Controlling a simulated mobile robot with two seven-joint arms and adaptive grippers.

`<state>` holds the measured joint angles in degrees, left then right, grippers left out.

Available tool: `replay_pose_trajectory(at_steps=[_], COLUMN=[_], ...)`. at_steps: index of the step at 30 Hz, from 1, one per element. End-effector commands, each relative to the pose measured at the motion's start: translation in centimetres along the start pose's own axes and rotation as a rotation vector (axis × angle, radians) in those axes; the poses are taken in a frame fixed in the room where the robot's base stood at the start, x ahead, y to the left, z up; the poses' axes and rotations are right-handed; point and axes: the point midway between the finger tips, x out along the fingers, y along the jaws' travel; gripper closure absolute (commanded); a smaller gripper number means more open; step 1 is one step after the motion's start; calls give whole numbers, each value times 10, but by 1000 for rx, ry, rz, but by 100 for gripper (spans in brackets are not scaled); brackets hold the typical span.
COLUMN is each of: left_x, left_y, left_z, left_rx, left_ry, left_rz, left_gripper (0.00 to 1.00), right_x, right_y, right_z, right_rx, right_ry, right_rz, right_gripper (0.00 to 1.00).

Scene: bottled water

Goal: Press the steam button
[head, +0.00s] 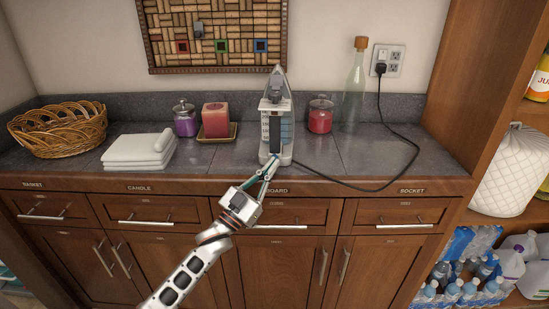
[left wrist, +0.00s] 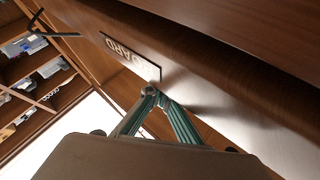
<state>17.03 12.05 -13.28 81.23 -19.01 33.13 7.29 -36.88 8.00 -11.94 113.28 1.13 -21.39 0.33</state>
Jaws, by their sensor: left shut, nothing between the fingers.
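A grey and white iron (head: 285,132) stands upright on the dark tiled counter with its tip pointing up. Its steam button is too small to make out. My left gripper (head: 272,160) is shut and empty. In the head view its fingertips overlap the lower front of the iron; I cannot tell whether they touch it. In the left wrist view the closed fingertips (left wrist: 152,90) appear near the wooden drawer front and the BOARD label (left wrist: 131,57), and the iron is not seen. My right gripper is not in view.
Left of the iron are a red candle (head: 216,118), a purple jar (head: 185,122), folded white towels (head: 138,150) and a wicker basket (head: 57,130). Right are a red jar (head: 320,118), a glass bottle (head: 354,90) and a black cord (head: 412,140) running to the wall socket (head: 388,60).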

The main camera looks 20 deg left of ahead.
Motion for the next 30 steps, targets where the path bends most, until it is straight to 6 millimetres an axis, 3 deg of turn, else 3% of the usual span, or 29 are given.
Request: replay_pose_trajectory(at_steps=[30], left_x=[6], left_y=[-6], left_z=[6], left_rx=[1], left_ry=[-3], left_rz=[-1], left_gripper=[100], right_x=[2], right_y=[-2], right_z=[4], right_rx=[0], right_ry=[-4], right_rz=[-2], right_gripper=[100])
